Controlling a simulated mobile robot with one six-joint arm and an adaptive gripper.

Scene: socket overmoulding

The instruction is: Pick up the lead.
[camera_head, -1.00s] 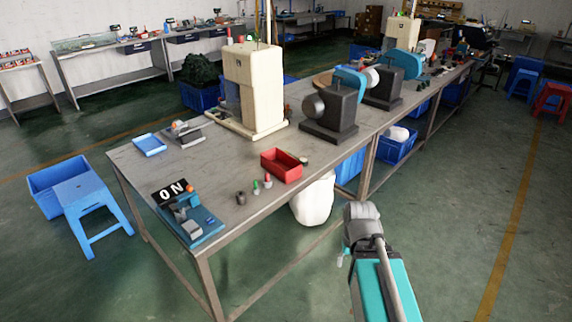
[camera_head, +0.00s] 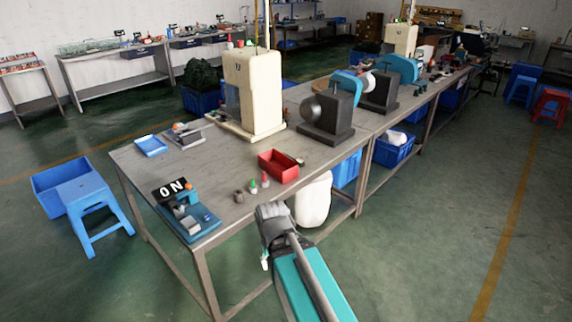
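I cannot make out a lead for certain in the head view. My arm reaches up from the bottom of the picture, and its grey wrist end (camera_head: 274,222) is beside the front edge of the workbench (camera_head: 215,165). A small pale part, seemingly of my gripper (camera_head: 265,262), shows below that end, off the bench's edge. It is too small to show its fingers, whether they are open or shut, or anything held.
A blue stool (camera_head: 86,195) stands left.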

